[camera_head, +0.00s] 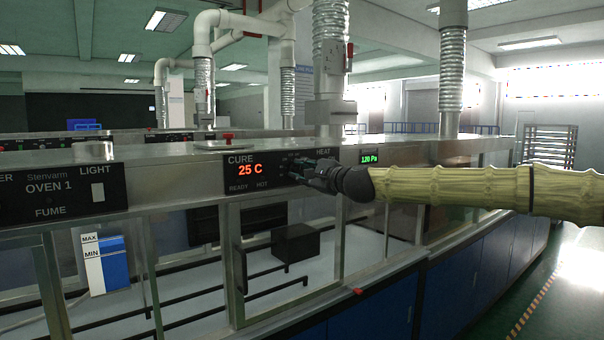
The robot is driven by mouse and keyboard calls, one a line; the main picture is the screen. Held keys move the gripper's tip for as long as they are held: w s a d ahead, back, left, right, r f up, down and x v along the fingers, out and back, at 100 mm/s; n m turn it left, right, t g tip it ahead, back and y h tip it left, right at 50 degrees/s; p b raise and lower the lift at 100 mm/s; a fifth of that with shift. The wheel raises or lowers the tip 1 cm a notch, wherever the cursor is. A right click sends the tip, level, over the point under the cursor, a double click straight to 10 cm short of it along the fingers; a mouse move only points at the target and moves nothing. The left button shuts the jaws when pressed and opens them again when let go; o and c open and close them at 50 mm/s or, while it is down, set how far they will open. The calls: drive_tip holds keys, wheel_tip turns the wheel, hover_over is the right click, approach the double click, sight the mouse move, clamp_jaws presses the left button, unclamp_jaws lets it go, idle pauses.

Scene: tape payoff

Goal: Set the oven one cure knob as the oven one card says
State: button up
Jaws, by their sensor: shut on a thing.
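The oven one cure panel (240,178) is a black plate on the metal front rail. It is labelled CURE and HEAT, and its red display (250,169) reads 25 C, with READY and HOT marked below. My gripper (306,172) is at the right part of this panel, under the word HEAT, shut on what seems to be the cure knob. The knob itself is hidden behind the fingers, so its setting cannot be read. The OVEN 1 label plate (60,192) is at the left, with FUME and LIGHT markings. No oven one card with a legible setting is in view.
A green gauge (369,157) reading 120 Pa is right of my gripper. Glass-fronted framing stands below the panel, with a dark box (296,243) inside. A MAX/MIN level indicator (105,264) is at lower left. A floor aisle (530,300) is open at lower right.

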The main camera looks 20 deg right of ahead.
drive_tip(key=o, duration=1)
drive_tip(key=shift+d, duration=0.15)
drive_tip(key=shift+o, duration=0.2)
drive_tip(key=v, duration=1.2)
